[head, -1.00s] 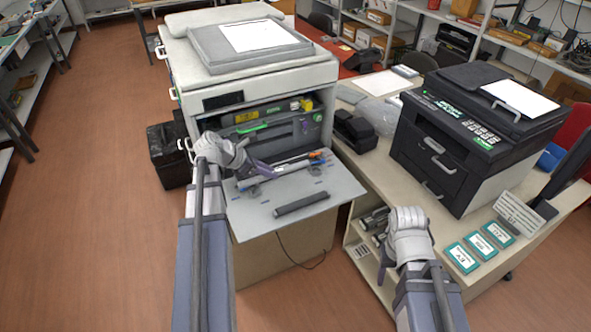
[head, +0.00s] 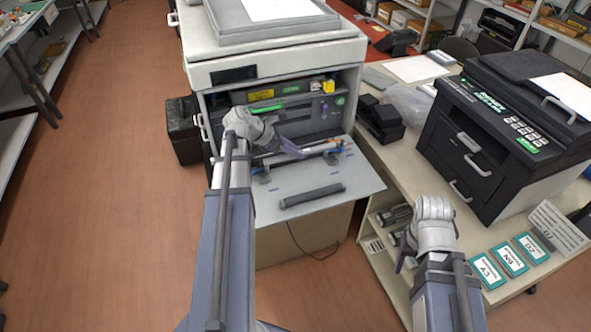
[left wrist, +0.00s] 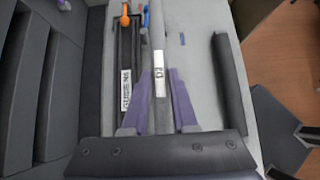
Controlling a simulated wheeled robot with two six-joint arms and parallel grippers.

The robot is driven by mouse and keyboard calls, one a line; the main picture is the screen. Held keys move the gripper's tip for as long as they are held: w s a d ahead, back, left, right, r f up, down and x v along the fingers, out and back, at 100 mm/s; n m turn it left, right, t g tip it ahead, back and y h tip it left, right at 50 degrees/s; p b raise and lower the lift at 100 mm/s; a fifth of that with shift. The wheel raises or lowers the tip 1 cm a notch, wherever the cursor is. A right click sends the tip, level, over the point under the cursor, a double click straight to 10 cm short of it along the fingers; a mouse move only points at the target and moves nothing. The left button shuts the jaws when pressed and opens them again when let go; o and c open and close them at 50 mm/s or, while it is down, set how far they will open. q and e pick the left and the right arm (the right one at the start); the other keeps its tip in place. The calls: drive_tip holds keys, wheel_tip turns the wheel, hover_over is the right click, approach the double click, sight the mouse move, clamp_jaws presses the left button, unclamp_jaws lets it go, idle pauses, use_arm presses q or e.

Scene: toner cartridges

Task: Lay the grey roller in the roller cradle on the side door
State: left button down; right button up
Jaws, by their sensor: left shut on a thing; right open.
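My left gripper (head: 300,153) is shut on a long grey roller (left wrist: 157,35) over the copier's lowered side door (head: 358,184). In the left wrist view, its purple fingers (left wrist: 165,88) sit on both sides of the roller, which bears a small white label. I cannot tell whether the roller touches the door. Small dark bracket-like parts (head: 265,180) stand on the door near the gripper; I cannot tell for sure that they are the cradle. My right gripper (head: 405,255) is open and empty, low beside the desk.
A dark roller (head: 312,195) lies on the front of the door, also in the left wrist view (left wrist: 228,80). A black labelled part with an orange knob (left wrist: 125,60) lies beside the held roller. The desk with a black printer (head: 500,130) stands at right.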

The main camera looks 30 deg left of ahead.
use_arm(q)
drive_tip(key=shift+f+b, duration=2)
drive_tip(key=shift+f, duration=0.55)
drive_tip(key=shift+f, duration=0.1)
drive_tip(key=shift+f+b, duration=0.55)
drive_tip(key=shift+b, duration=0.1)
drive_tip(key=c, duration=0.7)
unclamp_jaws()
drive_tip(key=shift+r, duration=0.15)
drive_tip(key=shift+r+p, duration=0.25)
drive_tip(key=shift+p, duration=0.1)
drive_tip(key=p+v, duration=0.8)
drive_tip(key=v, duration=0.3)
drive_tip(key=shift+w+r, duration=0.1)
drive_tip(key=shift+r, duration=0.2)
drive_tip(key=shift+s+a+r+p, duration=0.3)
drive_tip(key=shift+s+p, duration=0.1)
drive_tip(key=shift+p, duration=0.15)
